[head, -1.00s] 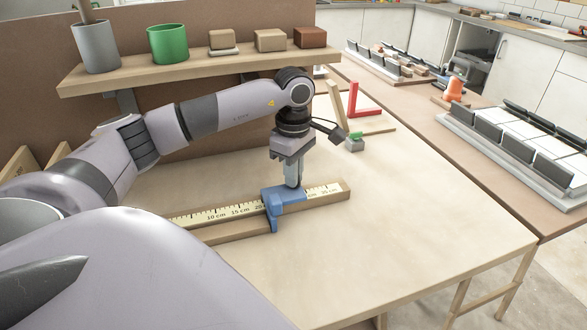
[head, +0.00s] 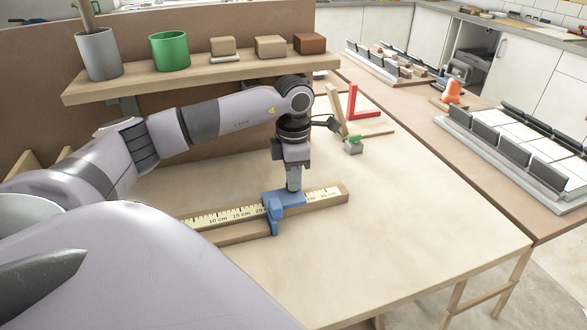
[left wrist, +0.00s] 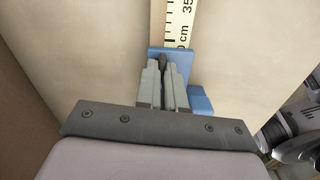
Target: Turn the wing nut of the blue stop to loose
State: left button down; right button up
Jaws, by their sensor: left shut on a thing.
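The blue stop (head: 283,204) sits astride the wooden measuring rail (head: 240,235), between the 20 cm mark and the rail's right end. My left gripper (head: 293,187) points down onto the top of the stop. In the left wrist view its two grey fingers (left wrist: 163,72) are closed around the dark wing nut (left wrist: 162,59). Most of the nut is hidden by the fingers. The blue stop (left wrist: 200,101) shows behind and beside them there. My right gripper is not in view.
A shelf (head: 150,85) with a grey cup (head: 98,54), a green cup (head: 169,51) and blocks runs behind my left arm. The tabletop (head: 420,230) right of the rail is clear.

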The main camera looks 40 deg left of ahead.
pick_arm(q)
jog(key=shift+n, duration=0.4)
jog(key=c, duration=1.2)
grip_release()
jog(key=shift+c, duration=0.2)
jog(key=shift+r, duration=0.1)
notch_tip(320, 180, up, 7)
jog(key=shift+r, duration=0.1)
